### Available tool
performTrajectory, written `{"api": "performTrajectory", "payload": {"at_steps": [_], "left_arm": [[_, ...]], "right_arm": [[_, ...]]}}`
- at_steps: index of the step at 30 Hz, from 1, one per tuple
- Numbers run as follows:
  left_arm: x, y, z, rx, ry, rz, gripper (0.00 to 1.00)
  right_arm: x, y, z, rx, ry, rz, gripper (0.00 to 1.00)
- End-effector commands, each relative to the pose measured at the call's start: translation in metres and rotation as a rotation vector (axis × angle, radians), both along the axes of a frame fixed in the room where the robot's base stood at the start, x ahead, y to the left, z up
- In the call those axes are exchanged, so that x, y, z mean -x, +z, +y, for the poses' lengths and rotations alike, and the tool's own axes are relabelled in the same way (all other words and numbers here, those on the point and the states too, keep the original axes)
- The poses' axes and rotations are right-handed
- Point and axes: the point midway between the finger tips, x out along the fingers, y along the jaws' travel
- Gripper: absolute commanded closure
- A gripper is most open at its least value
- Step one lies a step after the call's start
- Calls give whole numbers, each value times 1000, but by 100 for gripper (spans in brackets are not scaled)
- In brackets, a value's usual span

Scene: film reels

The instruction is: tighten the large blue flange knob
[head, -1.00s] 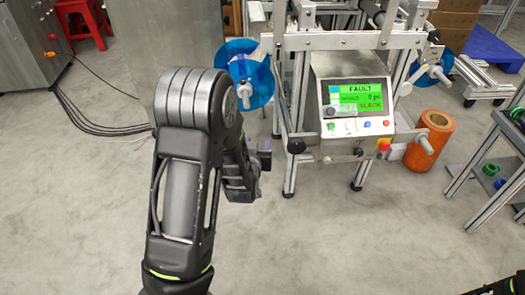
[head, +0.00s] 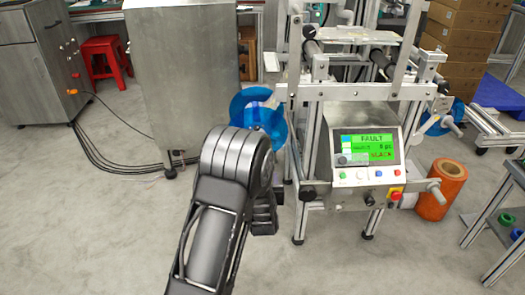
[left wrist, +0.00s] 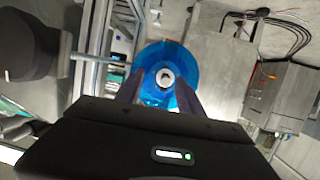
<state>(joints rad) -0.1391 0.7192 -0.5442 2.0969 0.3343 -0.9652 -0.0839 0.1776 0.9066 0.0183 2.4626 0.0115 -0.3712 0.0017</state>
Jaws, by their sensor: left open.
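The large blue flange (head: 258,113) is a translucent blue disc on the left side of the metal machine, its lower part hidden by my left arm. In the left wrist view the blue disc (left wrist: 189,62) faces the camera, with a pale round knob (left wrist: 165,77) with a dark centre in its middle. My left gripper (left wrist: 160,84) is open, its fingers on either side of the knob as seen in that view. I cannot tell how far the fingertips are from the disc. In the head view my arm hides most of this gripper. My right gripper is not in view.
The machine's screen (head: 367,147) reads FAULT and SLACK on green. Another blue disc (head: 437,118) and an orange roll (head: 440,188) are on the right. A grey cabinet (head: 190,75) stands left, with cables on the floor and a red stool (head: 105,60) behind. The front floor is clear.

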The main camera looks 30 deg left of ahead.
Motion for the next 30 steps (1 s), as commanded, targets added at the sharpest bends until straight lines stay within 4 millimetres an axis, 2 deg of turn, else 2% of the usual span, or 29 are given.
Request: {"api": "performTrajectory", "payload": {"at_steps": [1, 3, 6, 9, 12, 17, 25, 30], "left_arm": [[-19, -4, 17, -36, 49, -36, 55], [-43, 3, 41, -80, 130, -90, 55], [-73, 18, 64, -123, 229, -172, 55], [-94, 30, 74, -138, 297, -236, 55], [-107, 40, 76, -139, 336, -279, 55], [-113, 46, 78, -136, 356, -301, 55], [-112, 46, 78, -136, 356, -300, 55], [-118, 45, 86, -137, 358, -301, 55]], "right_arm": [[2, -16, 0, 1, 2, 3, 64], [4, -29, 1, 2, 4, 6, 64], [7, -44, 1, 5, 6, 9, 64], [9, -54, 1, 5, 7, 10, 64], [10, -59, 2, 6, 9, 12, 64], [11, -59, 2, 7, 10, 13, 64], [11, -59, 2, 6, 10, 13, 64], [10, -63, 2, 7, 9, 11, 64]]}}
